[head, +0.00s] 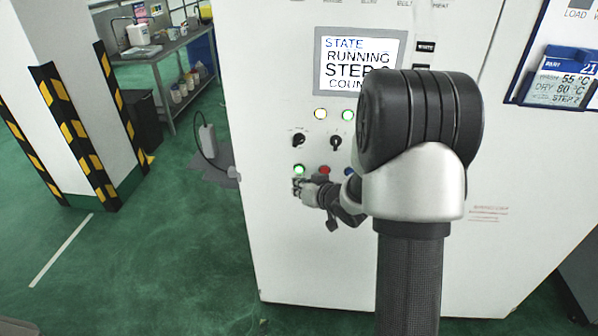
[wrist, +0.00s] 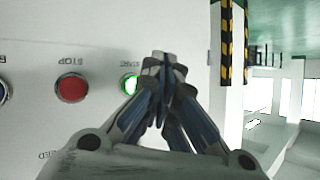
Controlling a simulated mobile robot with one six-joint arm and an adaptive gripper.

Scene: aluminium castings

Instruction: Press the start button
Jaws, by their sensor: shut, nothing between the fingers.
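The start button (head: 298,170) glows green in the lower button row of the white cabinet. In the wrist view the start button (wrist: 131,85) is partly hidden behind my fingertips, under an upside-down START label. My gripper (head: 298,187) is shut and empty, its tips just below the button in the head view. In the wrist view my gripper (wrist: 164,62) has its fingertips together beside the button's edge; I cannot tell if they touch it. The screen (head: 358,62) reads STATE RUNNING, with STEP and more text partly hidden by my arm.
The red STOP button (head: 324,170) sits right of the start button, also visible in the wrist view (wrist: 72,88). Two dark knobs (head: 336,141) and lit lamps (head: 320,114) are above. A striped pillar (head: 85,130) stands left, with open green floor between.

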